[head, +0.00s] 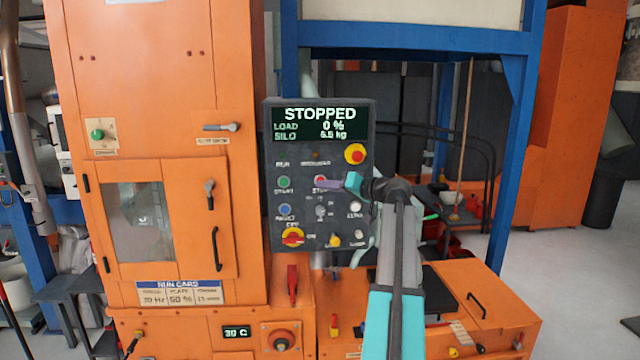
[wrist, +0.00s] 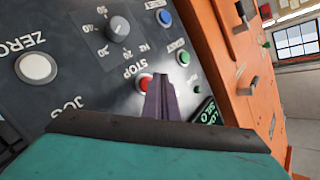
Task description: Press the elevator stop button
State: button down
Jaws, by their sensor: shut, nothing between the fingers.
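The dark control panel (head: 335,215) stands upright in the middle of the head view, and its screen (head: 320,123) reads STOPPED with load 0 %. The red stop button (wrist: 145,83) sits under the label STOP in the wrist view; in the head view its red edge (head: 320,180) shows beside my fingertips. My gripper (head: 331,184) is shut and empty, its purple fingers pointing at the panel. In the wrist view the fingertips (wrist: 161,78) overlap the right part of the red button. I cannot tell whether they touch it or are just in front.
A green start button (head: 284,183) and a blue button (head: 284,210) are left of the stop button. A grey knob (head: 321,211) is below it. A red-on-yellow emergency knob (head: 355,153) is above right. An orange cabinet (head: 150,70) stands left of the panel.

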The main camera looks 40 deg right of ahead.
jog(key=s+a, duration=0.3)
jog(key=shift+s+b, duration=0.3)
jog(key=shift+s, duration=0.05)
dwell(0.9)
